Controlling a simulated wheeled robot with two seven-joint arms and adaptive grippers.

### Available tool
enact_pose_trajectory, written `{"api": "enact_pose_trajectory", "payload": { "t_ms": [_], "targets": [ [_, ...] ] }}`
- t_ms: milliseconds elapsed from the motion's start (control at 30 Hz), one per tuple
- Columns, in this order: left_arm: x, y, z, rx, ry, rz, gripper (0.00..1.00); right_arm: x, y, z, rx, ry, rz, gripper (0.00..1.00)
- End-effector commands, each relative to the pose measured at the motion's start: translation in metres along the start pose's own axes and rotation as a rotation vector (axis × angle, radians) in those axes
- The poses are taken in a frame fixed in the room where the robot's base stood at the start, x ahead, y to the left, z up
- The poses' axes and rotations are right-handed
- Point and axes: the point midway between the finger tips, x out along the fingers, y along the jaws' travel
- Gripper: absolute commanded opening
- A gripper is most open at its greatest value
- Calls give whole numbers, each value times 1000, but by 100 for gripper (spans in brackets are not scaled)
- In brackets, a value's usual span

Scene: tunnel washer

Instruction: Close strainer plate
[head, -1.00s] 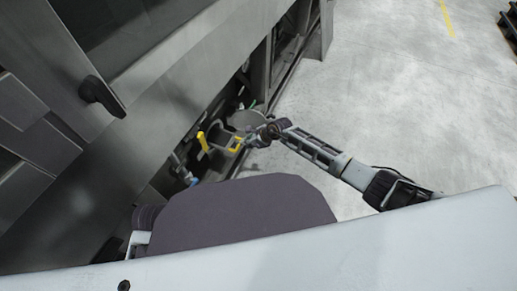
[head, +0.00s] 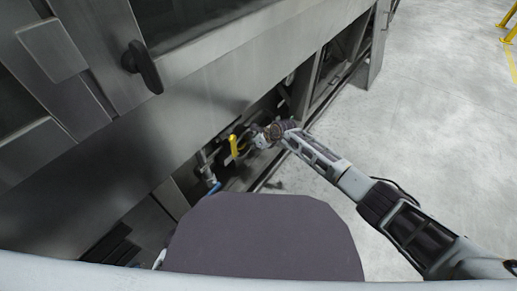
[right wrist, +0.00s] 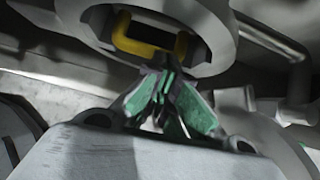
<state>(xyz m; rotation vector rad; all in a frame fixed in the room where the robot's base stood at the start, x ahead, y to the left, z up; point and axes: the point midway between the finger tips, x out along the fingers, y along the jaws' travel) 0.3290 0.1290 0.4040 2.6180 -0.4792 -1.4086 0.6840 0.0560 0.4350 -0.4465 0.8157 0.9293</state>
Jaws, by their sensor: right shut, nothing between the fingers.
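In the right wrist view, a round grey part (right wrist: 222,32), which looks like the strainer plate, fills the top. A yellow handle (right wrist: 150,47) sits in its dark recess. My right gripper (right wrist: 167,82) is shut and empty, its green-padded fingers converging just below the handle; I cannot tell whether they touch the plate. In the head view, my right gripper (head: 260,139) is small, low at the machine's side, and the plate is hard to make out behind it. My left gripper is not in view.
The large steel machine (head: 150,120) fills the left, with a black door handle (head: 142,67). A yellow lever (head: 234,147) and a blue-handled valve (head: 214,187) sit left of my right gripper. Open concrete floor (head: 430,130) lies to the right.

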Motion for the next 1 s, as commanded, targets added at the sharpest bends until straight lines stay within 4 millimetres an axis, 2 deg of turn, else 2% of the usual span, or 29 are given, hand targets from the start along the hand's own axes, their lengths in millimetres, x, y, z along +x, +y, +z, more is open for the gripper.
{"api": "enact_pose_trajectory", "payload": {
  "t_ms": [133, 667, 1000],
  "targets": [
    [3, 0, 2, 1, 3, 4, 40, 6, 0, 1, 1, 5, 1, 0],
    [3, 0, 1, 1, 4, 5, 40, 6, 0, 2, 1, 6, 2, 0],
    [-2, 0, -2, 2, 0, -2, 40, -7, -10, -2, 0, 3, 0, 0]
  ]
}}
